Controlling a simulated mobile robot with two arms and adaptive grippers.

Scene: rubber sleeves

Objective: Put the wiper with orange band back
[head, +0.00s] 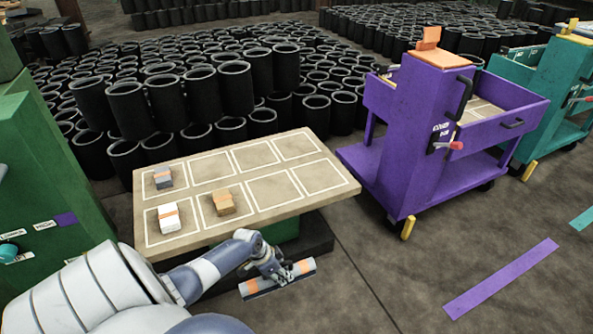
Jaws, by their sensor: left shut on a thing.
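My left gripper (275,270) is shut on a grey-blue, bar-shaped thing with orange bands, which looks like the wiper (263,284). It holds the wiper just in front of the board's near edge, apart from the board top. The gripper fingers hide the wiper's middle. The tan board (258,195) has white outlined squares in two rows. My right gripper is not in view.
A grey block (163,181), a white block (170,223) and a tan block (223,207), each with an orange band, sit in squares on the board's left. Other squares are empty. A purple cart (420,140) stands right; black sleeves (128,106) fill the back.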

